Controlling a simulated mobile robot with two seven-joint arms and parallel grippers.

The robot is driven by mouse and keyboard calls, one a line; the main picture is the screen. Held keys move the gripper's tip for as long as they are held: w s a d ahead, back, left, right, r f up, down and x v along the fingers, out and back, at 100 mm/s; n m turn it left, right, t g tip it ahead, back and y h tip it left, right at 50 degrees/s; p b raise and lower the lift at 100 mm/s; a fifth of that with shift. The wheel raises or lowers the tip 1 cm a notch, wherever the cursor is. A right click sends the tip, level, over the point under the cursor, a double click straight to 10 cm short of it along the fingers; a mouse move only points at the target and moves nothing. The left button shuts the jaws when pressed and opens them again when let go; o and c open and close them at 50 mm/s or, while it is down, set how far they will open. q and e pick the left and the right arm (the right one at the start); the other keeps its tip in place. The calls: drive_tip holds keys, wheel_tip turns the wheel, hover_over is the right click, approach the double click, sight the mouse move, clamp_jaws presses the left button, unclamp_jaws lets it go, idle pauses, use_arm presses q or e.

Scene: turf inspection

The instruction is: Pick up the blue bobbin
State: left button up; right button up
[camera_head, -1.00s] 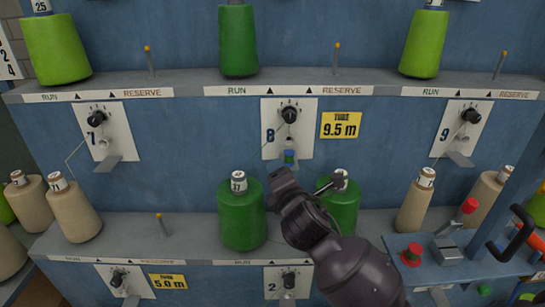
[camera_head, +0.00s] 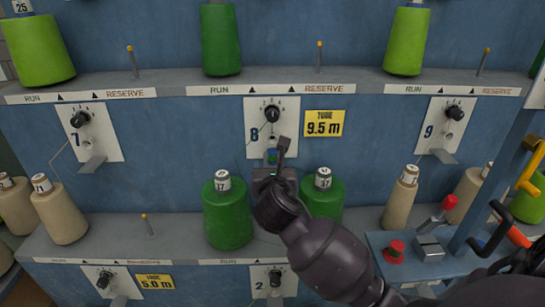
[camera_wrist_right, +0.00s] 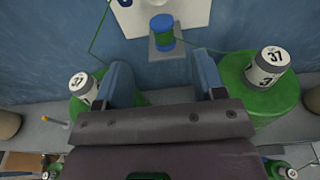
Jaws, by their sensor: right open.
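The blue bobbin (camera_wrist_right: 162,30), with a blue top and green thread, sits on the small metal bracket below dial 8 in the right wrist view. In the head view only its blue part (camera_head: 271,155) shows, partly hidden by my right gripper (camera_head: 276,165). In the right wrist view my right gripper (camera_wrist_right: 162,72) is open and empty. Its two fingers are apart, with the bobbin ahead, above the gap in the picture, not between them. My left gripper is not in view.
Two green cones labelled 37, left (camera_head: 228,215) and right (camera_head: 324,198), stand on the lower shelf, flanking the gripper. The blue panel (camera_head: 190,140) lies behind. A cart with a red button (camera_head: 395,250) and orange handle (camera_head: 517,236) is at the right.

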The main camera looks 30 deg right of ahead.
sight(273, 158)
drive_tip(key=shift+x, duration=3.65)
drive_tip(key=shift+s+d+f, duration=0.1)
drive_tip(key=shift+f, duration=0.05)
drive_tip(key=shift+c, duration=0.3)
drive_tip(key=c, duration=1)
